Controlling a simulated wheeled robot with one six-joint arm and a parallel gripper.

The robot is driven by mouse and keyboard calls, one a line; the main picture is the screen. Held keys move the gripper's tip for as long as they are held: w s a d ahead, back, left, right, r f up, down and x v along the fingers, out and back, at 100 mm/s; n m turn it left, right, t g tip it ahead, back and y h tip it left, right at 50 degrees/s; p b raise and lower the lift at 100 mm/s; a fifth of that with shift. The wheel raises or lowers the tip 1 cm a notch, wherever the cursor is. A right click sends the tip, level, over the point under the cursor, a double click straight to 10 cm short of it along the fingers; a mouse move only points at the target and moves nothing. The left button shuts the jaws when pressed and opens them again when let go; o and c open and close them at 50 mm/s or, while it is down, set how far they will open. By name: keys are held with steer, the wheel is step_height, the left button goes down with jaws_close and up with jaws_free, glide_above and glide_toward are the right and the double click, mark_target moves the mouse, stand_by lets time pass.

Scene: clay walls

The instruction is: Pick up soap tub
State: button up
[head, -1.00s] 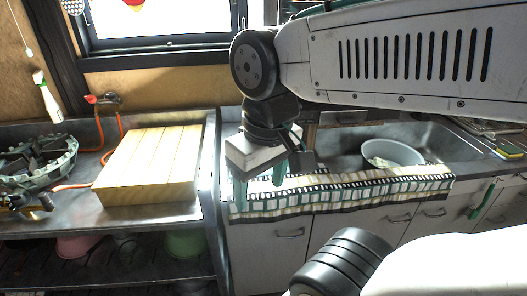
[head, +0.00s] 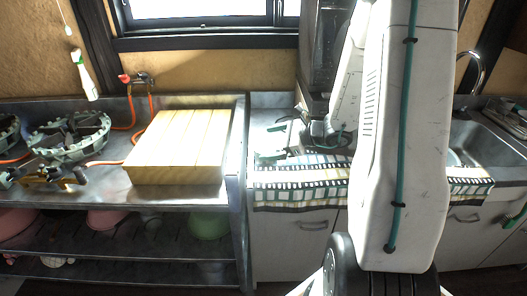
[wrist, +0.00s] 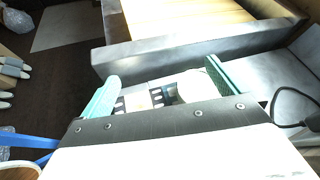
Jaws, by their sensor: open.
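My gripper (head: 278,152) is over the counter at the left end of the patterned towel (head: 315,185) in the head view. In the wrist view my gripper (wrist: 160,86) has its two teal fingers wide apart. A pale, rounded thing (wrist: 192,86) shows between them, near the right finger, partly hidden by the gripper body. It may be the soap tub, but I cannot tell for sure. The towel's dark and white pattern (wrist: 140,101) shows beside it. No soap tub can be made out in the head view, where my arm covers part of the counter.
A wooden board (head: 180,148) lies on the metal bench (head: 130,197) to the left, whose raised edge is near my gripper. A gas burner (head: 70,135) and orange hose are farther left. The sink (head: 485,145) is at right, partly behind my arm.

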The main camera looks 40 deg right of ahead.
mark_target(270, 149)
steer(key=d+f+m, duration=0.1)
steer(key=d, duration=0.1)
steer(key=d+f+m+t+h, duration=0.1)
steer(key=d+f+m, duration=0.1)
steer(key=d+f+m+h, duration=0.1)
steer(key=d+f, duration=0.1)
steer(key=shift+w+d+f+t, duration=0.1)
steer(key=shift+d+f+t, duration=0.2)
steer(key=shift+d, duration=0.1)
steer(key=shift+w+d+f+m+h, duration=0.1)
steer(key=shift+w+f+m+h, duration=0.1)
steer(key=shift+w+m+h, duration=0.15)
steer(key=x, duration=0.7)
steer(key=shift+c, duration=0.3)
steer(key=c, duration=1.1)
steer(key=shift+c, duration=0.2)
